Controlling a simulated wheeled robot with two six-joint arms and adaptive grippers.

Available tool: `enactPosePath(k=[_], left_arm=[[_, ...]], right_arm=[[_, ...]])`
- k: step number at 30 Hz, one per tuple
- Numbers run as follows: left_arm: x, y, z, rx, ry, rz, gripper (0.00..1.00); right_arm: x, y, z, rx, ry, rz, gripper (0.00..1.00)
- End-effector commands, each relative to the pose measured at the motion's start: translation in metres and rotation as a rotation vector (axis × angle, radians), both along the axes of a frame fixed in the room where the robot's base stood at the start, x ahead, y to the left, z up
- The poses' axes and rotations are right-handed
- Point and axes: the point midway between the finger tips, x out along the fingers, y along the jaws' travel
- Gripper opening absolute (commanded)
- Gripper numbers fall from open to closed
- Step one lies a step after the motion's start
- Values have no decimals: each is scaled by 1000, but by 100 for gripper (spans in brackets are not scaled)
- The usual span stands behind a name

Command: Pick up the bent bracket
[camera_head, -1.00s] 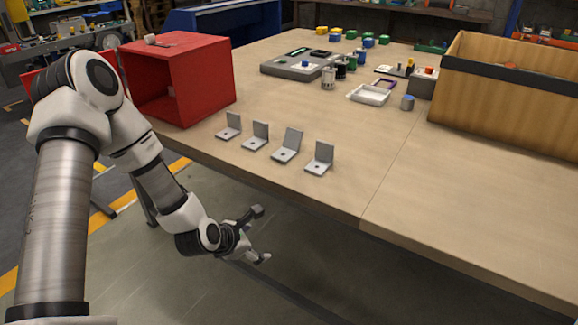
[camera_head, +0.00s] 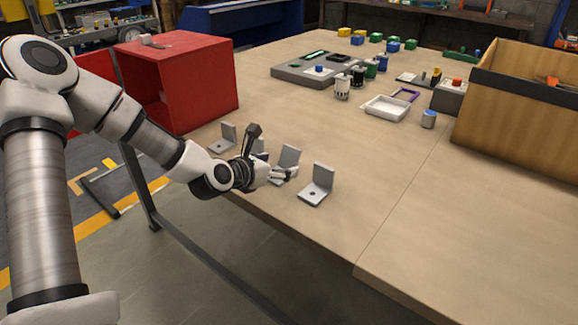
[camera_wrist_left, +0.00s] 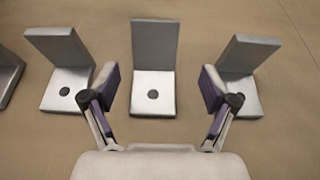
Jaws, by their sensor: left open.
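Several grey L-shaped metal brackets stand in a row near the table's front edge. Each visible base has a round hole; I cannot tell one as more bent than the rest. The third from the left (camera_head: 290,156) is centred between the fingers in the left wrist view (camera_wrist_left: 153,48). The rightmost bracket (camera_head: 320,178) is clear in the head view. The leftmost (camera_head: 227,136) is also visible, and the second is mostly hidden by my gripper. My left gripper (camera_head: 275,154) is open and empty at the row, its fingers apart in the left wrist view (camera_wrist_left: 159,82).
A red open-fronted box (camera_head: 205,92) stands at the left behind the row. A grey tray (camera_head: 300,74), a white tray (camera_head: 387,110) and small coloured parts lie farther back. A wooden crate (camera_head: 520,110) stands at right. The front right tabletop is clear.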

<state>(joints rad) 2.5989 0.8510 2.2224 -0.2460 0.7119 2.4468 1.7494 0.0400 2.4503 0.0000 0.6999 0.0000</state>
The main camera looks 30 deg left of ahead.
Motion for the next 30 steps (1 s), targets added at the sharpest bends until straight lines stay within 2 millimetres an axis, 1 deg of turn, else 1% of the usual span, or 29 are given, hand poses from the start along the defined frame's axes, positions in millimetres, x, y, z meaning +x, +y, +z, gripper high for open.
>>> enactPosePath(k=[1,6,9,12,16,17,18,20,21,22,23,30], left_arm=[[5,1,-6,5,1,-1,85],[31,5,-23,6,3,-2,85],[44,4,-26,5,2,-2,85],[48,3,-26,0,2,-2,85],[47,3,-25,-1,1,-2,85],[47,3,-25,-1,1,-2,78],[47,3,-25,-1,1,-2,64],[47,3,-25,0,1,-1,43],[47,3,-25,0,1,-1,29],[47,3,-25,0,1,-1,18],[47,3,-25,0,1,-1,14],[47,3,-25,0,1,-1,14]], right_arm=[[0,0,-5,0,0,0,40],[0,0,-14,0,-1,0,40],[0,0,-16,0,-1,0,40],[0,0,-16,0,-1,0,40],[0,0,-15,0,-1,0,40],[0,0,-15,0,-1,0,40],[0,0,-15,0,-1,0,40],[0,0,-15,0,-1,0,40],[0,0,-15,0,-1,0,40],[0,0,-15,0,-1,0,40],[0,0,-15,0,-1,0,40],[0,0,-15,0,-1,0,40]])
